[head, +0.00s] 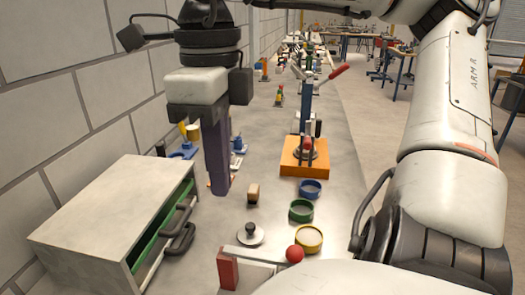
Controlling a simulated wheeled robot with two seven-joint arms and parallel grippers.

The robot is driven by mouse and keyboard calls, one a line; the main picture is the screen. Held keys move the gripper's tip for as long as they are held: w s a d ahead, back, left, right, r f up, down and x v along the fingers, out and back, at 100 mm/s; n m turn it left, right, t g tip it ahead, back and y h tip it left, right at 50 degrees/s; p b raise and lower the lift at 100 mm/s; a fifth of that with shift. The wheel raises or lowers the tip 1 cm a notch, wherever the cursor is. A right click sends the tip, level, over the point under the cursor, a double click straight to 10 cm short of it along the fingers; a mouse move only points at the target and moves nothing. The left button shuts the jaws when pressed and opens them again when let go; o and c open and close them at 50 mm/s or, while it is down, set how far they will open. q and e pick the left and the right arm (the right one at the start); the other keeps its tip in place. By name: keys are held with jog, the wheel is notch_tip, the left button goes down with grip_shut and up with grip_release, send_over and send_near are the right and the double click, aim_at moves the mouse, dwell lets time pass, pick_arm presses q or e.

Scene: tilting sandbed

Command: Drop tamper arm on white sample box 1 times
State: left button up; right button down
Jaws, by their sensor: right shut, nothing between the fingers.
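My right gripper (218,178) hangs at the upper left with its dark fingers pointing down, shut and empty above the bench. My left gripper is not in view. A pale bar with a red ball (295,254) at its end sits by a red block (228,270) at the bottom. A blue stand with a red-handled lever (330,76) rises from an orange base (304,168) farther back. I cannot tell which of these is the tamper arm. No white sample box can be made out for certain; the large pale box at left has drawers.
The pale drawer cabinet (100,207) has a green drawer partly open. A block wall borders the left.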

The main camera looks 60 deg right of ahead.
notch_tip(320, 180, up, 5)
jog(key=p, duration=0.3)
jog(key=shift+r+p, duration=0.2)
jog(key=shift+p, duration=0.1)
dwell(0.3)
